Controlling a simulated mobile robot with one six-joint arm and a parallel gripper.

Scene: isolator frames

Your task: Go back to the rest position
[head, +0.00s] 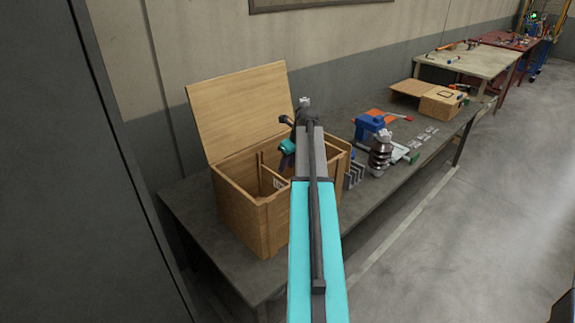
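My arm, with teal and grey links, reaches from the bottom middle of the head view to the open wooden box. Its end bends down on the box's left side of the arm, and my gripper (286,162) hangs over or just inside the box opening. The gripper is small and dark here, and its fingers do not show clearly, so I cannot tell whether it is open, shut or holding anything. The wooden box (240,213) stands on the workbench with its lid (240,108) raised. Part of its inside is hidden behind my arm.
Right of the box on the dark workbench (200,202) are a brown ribbed insulator (380,158), a blue vise (370,125), and small flat pieces. A low wooden box (441,104) stands farther back. A dark grey panel (60,170) fills the left.

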